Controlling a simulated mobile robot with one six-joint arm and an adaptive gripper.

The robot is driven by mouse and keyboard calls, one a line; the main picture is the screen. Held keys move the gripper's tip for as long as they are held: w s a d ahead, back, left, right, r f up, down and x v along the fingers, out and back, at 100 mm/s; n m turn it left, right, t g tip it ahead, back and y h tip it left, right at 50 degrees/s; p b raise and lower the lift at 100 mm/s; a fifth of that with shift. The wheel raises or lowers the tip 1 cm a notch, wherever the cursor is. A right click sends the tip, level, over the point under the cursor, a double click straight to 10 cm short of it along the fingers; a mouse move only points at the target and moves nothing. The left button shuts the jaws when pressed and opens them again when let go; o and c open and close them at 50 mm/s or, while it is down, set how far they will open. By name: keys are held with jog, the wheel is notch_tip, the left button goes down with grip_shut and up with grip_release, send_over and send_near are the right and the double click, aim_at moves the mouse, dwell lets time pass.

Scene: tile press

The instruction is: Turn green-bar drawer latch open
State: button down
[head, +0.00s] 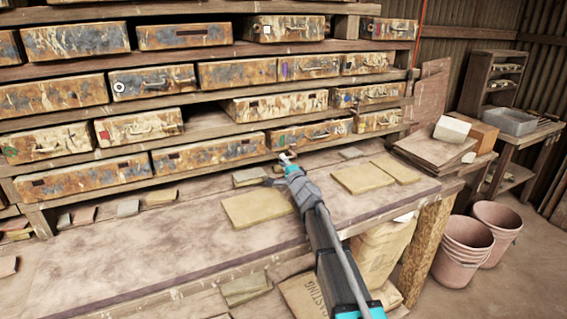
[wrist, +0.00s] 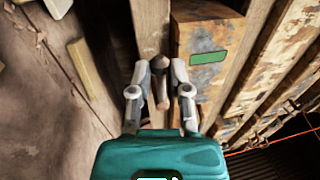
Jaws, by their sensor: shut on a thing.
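The drawer (wrist: 205,88) with the green bar (wrist: 208,57) shows in the wrist view, its front rusty and mottled, right of a wooden rail. A small brown wooden latch (wrist: 160,64) sits on that rail beside the drawer. My gripper (wrist: 160,72) is shut on the latch, one finger on each side. In the head view my gripper (head: 284,158) is at the lowest drawer row, in front of the rail. I cannot surely make out the green bar or the latch there.
Several rusty drawers fill the shelves above. Flat tiles lie on the bench, including one left of my gripper (head: 257,207) and one right (head: 363,178). Stacked boards (head: 434,148) stand at the bench's right end. Pink buckets (head: 460,248) stand on the floor.

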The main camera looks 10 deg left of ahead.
jog(key=c, duration=0.7)
grip_release()
jog(key=shift+r+m, duration=0.1)
jog(key=shift+m, duration=0.2)
